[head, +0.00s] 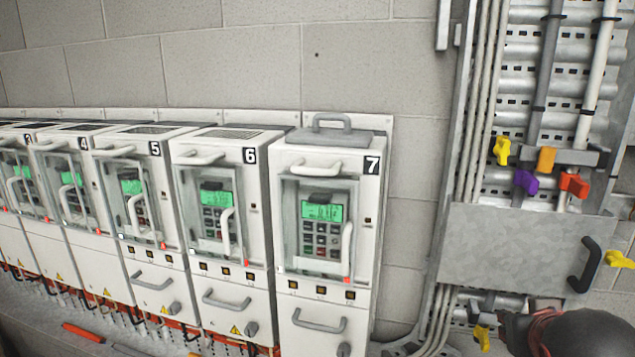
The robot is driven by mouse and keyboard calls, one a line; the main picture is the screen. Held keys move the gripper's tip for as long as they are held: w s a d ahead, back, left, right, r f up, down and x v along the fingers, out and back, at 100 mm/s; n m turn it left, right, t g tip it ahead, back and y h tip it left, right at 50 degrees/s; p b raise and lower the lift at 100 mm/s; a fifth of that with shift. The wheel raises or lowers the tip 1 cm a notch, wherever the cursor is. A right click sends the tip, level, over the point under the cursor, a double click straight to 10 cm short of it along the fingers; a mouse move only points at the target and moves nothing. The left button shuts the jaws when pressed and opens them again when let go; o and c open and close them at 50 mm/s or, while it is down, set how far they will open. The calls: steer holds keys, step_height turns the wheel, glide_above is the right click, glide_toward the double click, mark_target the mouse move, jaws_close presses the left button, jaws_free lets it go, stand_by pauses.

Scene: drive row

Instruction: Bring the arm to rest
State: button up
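A dark, rounded part with a reddish band shows at the lower right edge, in front of the wall panel; it looks like part of my arm. It is cut off by the frame's bottom edge. The fingers of my gripper cannot be made out, so I cannot see whether they hold anything. The dark part overlaps the area below the grey metal plate (510,245) in the picture; I cannot tell whether they touch.
Numbered white drive units, including 7 (328,235) and 6 (222,225), stand in a row with protruding handles. At right a metal cable rack (520,90) carries pipes, yellow (502,150), purple (525,181) and orange-red (574,185) knobs, and a black handle (585,265).

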steer(key=s+a+f+n+g+y+b, duration=0.1)
steer(key=s+a+f+b, duration=0.2)
steer(key=f, duration=0.7)
steer(key=s+a+f+n+g+y+b, duration=0.1)
steer(key=s+a+f+y+b, duration=0.1)
steer(key=s+a+f+b, duration=0.2)
steer(key=s+a+f+n+g+y+b, duration=0.1)
steer(key=s+a+f+b, duration=0.3)
steer(key=a+f+b, duration=0.4)
step_height(320, 180, down, 8)
steer(key=shift+s+a+r+g+y, duration=0.2)
steer(key=shift+a+g+y, duration=0.1)
steer(key=shift+y, duration=0.3)
